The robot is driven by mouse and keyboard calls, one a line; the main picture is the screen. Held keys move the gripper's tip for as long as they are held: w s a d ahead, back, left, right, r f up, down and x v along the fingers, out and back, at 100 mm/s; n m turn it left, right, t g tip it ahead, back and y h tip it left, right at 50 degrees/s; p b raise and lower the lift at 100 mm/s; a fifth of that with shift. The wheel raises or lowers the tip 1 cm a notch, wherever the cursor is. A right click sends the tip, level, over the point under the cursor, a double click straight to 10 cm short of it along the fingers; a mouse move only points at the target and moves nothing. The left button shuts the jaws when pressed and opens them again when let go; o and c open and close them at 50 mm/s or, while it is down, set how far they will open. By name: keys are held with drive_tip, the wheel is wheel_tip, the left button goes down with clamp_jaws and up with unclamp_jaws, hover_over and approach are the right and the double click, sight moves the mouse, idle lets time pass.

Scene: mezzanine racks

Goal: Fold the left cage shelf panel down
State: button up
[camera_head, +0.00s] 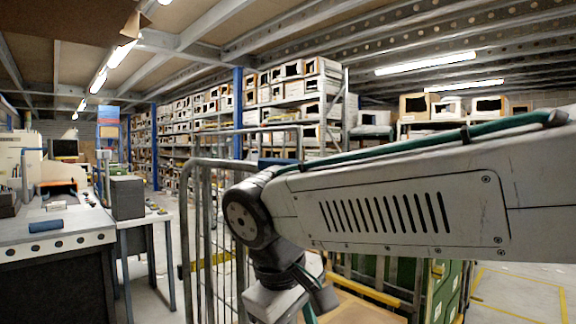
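A grey tubular cage (206,235) stands upright in the middle of the head view, left of and behind my arm. Its top rail runs behind the arm. I cannot pick out the left shelf panel for sure; my arm covers much of the cage's interior. My gripper (300,305) hangs down at the bottom middle, beside the cage bars. It is cut off by the lower edge, so its fingertips are not clear. I cannot tell whether it touches the cage.
A workbench (58,238) with a blue roll (46,226) stands at left, beside a table with a dark grey box (127,197). Green panels (446,296) with yellow edging stand at lower right. Loaded racks (290,90) fill the back. Floor (520,292) at far right is clear.

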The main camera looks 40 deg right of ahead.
drive_tip(key=w+d+r+h, duration=0.45)
drive_tip(key=w+r, duration=0.35)
drive_tip(key=r, duration=0.2)
drive_tip(key=h, duration=0.7)
approach(271, 164)
drive_tip(key=shift+m, duration=0.3)
drive_tip(key=x, duration=0.4)
drive_tip(key=shift+f, duration=0.2)
drive_tip(key=shift+w+d+h, duration=0.1)
drive_tip(key=shift+d+h, duration=0.15)
drive_tip(key=shift+d, duration=0.05)
drive_tip(key=x, duration=0.6)
drive_tip(key=shift+d+f, duration=0.1)
drive_tip(key=shift+d, duration=0.25)
clamp_jaws()
drive_tip(key=shift+d, duration=0.1)
